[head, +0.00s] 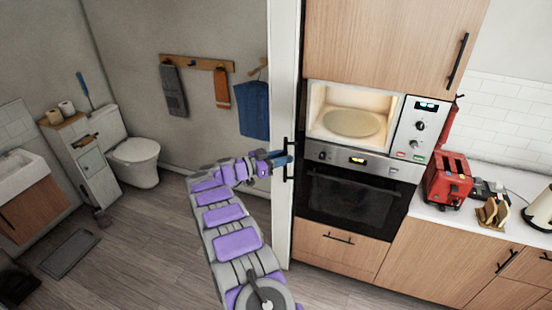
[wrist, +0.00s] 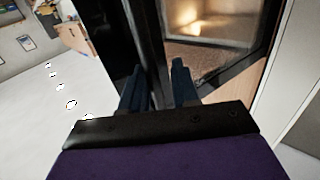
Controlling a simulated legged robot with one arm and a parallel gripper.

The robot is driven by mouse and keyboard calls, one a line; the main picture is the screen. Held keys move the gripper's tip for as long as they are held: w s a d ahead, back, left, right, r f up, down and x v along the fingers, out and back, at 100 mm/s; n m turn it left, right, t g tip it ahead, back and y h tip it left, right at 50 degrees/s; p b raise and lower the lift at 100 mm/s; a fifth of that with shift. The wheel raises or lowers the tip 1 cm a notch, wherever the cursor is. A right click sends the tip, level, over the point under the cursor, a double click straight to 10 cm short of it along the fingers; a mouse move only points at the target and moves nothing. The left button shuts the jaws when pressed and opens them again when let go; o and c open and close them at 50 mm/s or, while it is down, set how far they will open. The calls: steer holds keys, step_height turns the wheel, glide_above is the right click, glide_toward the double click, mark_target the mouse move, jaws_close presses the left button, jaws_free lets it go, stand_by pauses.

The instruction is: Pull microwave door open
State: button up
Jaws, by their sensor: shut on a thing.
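The microwave (head: 350,115) is built into the wood cabinet, above the oven. Its door stands open, and its lit cavity and round turntable (head: 352,122) show in the head view. My gripper (head: 281,159) is at the left of the microwave, at a black vertical handle (head: 289,160). In the wrist view the dark fingers (wrist: 160,88) lie on both sides of the black handle bar (wrist: 150,45). The dark-framed glass door (wrist: 215,35), with a warm glow in it, is right of the bar. The door is hard to make out in the head view.
The black oven (head: 350,200) is below the microwave, with a wood drawer under it. A white upright post (head: 283,70) stands close beside my gripper. A red toaster (head: 448,180) is on the right counter. The floor (head: 150,250) at left is mostly clear.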

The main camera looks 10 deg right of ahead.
steer(key=shift+o, duration=0.6)
steer(key=shift+w+a+f, duration=0.1)
steer(key=shift+w+f, duration=0.05)
steer(key=shift+w, duration=0.2)
steer(key=shift+o, duration=0.5)
steer(key=shift+w+a+f, duration=0.1)
steer(key=shift+w+a, duration=0.05)
steer(key=shift+a, duration=0.2)
steer(key=w+b+v, duration=0.1)
steer(key=b+v, duration=0.1)
steer(key=v, duration=1.6)
steer(key=shift+w+f, duration=0.2)
steer(key=shift+f, duration=0.15)
steer(key=shift+a+r, duration=0.1)
